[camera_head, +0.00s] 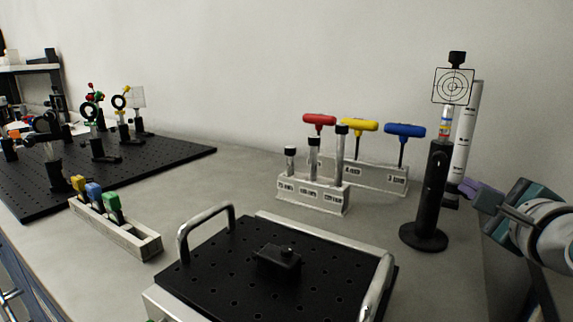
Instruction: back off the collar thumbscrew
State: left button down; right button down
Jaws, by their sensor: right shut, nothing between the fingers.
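A black post holder (432,195) stands upright on a round base at the right of the bench. A small coloured band (446,129) shows where the post enters the holder. My right gripper (468,190) comes in from the right edge, its fingertips beside the holder's right side, shut and empty. I cannot make out the thumbscrew clearly, nor whether the fingertips touch anything. My left gripper is out of view.
A white marked scale (468,130) stands just behind the post. A rack (322,199) with several posts and coloured hex keys is left of it. A black breadboard tray (222,270) with metal handles fills the front. A key block (135,240) and an optics breadboard (150,152) are left.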

jog(key=shift+w+d+f+b, duration=0.1)
jog(key=shift+d+f+b, duration=0.1)
jog(key=shift+b, duration=0.1)
dwell(0.6)
jog(key=shift+d+f, duration=0.1)
jog(key=shift+f, duration=0.15)
jog(key=shift+d+b, duration=0.1)
jog(key=shift+b, duration=0.25)
dwell(0.3)
jog(key=shift+a+f, duration=0.25)
jog(key=shift+f, duration=0.2)
dwell(0.3)
jog(key=shift+a, duration=0.1)
jog(key=shift+a+r, duration=0.15)
jog(key=shift+a, duration=0.2)
jog(key=s+p, duration=0.2)
jog(key=s, duration=0.4)
jog(key=shift+d, duration=0.45)
